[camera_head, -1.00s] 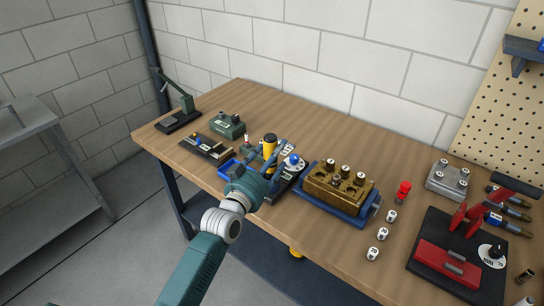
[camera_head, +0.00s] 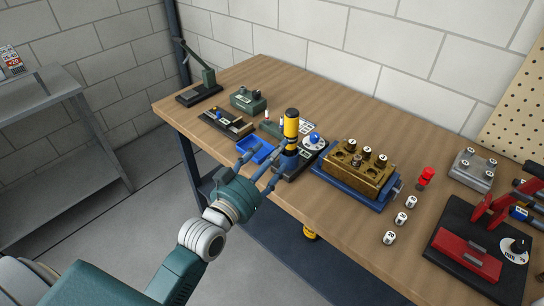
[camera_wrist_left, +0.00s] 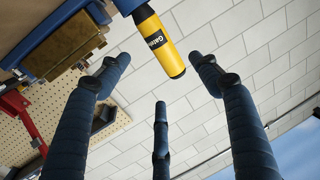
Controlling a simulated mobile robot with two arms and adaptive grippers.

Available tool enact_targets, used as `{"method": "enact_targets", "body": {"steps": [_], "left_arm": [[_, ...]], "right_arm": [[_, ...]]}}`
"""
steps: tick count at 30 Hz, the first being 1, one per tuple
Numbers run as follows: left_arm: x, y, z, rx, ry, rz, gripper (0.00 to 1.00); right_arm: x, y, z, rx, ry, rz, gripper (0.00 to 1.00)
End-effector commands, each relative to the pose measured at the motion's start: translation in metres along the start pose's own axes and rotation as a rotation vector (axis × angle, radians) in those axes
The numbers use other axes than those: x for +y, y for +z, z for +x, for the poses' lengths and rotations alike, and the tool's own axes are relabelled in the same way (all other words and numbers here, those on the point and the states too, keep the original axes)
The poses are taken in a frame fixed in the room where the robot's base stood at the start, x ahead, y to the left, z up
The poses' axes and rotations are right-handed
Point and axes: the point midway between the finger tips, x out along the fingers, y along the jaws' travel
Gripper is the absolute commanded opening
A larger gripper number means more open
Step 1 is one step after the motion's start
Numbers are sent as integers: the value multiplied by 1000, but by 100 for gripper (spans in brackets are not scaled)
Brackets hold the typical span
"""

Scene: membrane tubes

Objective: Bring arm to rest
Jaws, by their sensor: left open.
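My left gripper (camera_head: 265,170) is open and empty at the table's front edge, its fingers spread. The yellow cylindrical tool (camera_head: 291,126) with a dark top stands upright just beyond the fingertips. In the left wrist view the yellow tool (camera_wrist_left: 157,42), with printed lettering, shows beyond and between the fingers (camera_wrist_left: 158,85), with a visible gap to them. The tool's lower end is partly hidden by a finger in the head view. My right gripper is not in view.
A brass block (camera_head: 357,168) on a blue base stands right of the tool. A blue tray (camera_head: 256,150) lies left of it. Several small white-capped vials (camera_head: 400,218) stand near the front edge.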

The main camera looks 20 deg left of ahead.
Motion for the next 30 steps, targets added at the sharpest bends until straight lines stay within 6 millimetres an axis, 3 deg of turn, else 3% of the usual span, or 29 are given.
{"method": "enact_targets", "body": {"steps": [11, 14, 16, 20, 24, 30], "left_arm": [[1, 2, 0, -7, 1, 0, 64], [8, 16, -6, -68, 13, 3, 64], [17, 38, -17, -161, 28, 8, 64], [37, 96, -60, -427, 55, 21, 64], [48, 146, -121, -706, 58, 32, 64], [51, 181, -195, -978, 37, 39, 64]], "right_arm": [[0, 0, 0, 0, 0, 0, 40], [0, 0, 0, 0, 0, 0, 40], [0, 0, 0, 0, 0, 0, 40], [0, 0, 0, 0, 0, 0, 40], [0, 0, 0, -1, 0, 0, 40], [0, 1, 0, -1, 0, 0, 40]]}}
